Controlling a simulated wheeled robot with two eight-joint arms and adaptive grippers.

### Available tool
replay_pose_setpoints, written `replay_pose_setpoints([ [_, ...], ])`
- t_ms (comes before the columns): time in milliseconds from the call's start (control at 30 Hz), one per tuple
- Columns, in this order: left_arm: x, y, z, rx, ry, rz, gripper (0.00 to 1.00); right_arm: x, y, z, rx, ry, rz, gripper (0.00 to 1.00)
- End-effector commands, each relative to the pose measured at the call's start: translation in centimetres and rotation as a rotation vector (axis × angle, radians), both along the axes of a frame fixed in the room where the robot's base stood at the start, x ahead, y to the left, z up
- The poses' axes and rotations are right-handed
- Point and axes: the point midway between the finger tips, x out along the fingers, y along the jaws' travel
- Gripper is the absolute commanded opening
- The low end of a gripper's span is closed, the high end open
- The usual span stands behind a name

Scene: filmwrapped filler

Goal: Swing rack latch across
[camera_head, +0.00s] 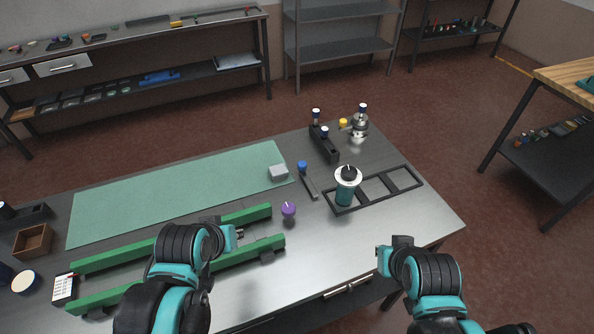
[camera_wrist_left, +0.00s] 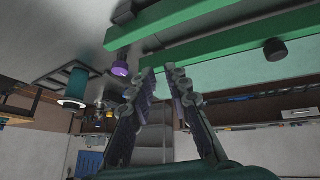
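A dark rack frame (camera_head: 407,179) with open compartments lies on the right of the workbench. A teal cylinder (camera_head: 345,194) with a white flange and black top stands at its near left end. A dark bar with a blue knob (camera_head: 302,166) lies just left of the frame; I cannot tell whether it is the latch. A purple knob (camera_head: 288,209) stands near the green rails and also shows in the left wrist view (camera_wrist_left: 120,69). My left gripper (camera_head: 239,233) is over the rails, open and empty. My right gripper (camera_head: 382,262) is at the bench's front edge; its fingers are unclear.
Two green rails (camera_head: 240,248) lie at the front left, before a green mat (camera_head: 170,207). A grey block (camera_head: 278,173) sits at the mat's right end. A dark holder (camera_head: 328,150) and metal vessel (camera_head: 360,124) stand at the back. Bare metal is free around the purple knob.

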Motion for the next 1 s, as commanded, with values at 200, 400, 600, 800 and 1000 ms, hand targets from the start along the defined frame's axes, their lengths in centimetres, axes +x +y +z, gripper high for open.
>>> replay_pose_setpoints([
  [200,5.7,-1.6,2.4,-0.311,0.082,0.304,0.0,0.0,0.0,0.9,0.0,0.0,0.0,0.0],
  [400,11.5,-3.0,3.0,-0.603,0.191,0.605,0.0,0.0,0.0,1.6,0.0,0.0,0.0,0.0],
  [600,17.6,-4.1,2.4,-0.872,0.328,0.907,0.0,0.0,0.0,2.2,0.0,0.0,0.0,0.0],
  [800,23.3,-4.9,0.4,-1.11,0.495,1.208,0.0,0.0,0.0,2.9,0.0,0.0,0.0,0.0],
  [1000,27.3,-5.4,-1.9,-1.274,0.653,1.45,0.0,0.0,0.0,3.4,0.0,0.0,0.0,0.0],
])
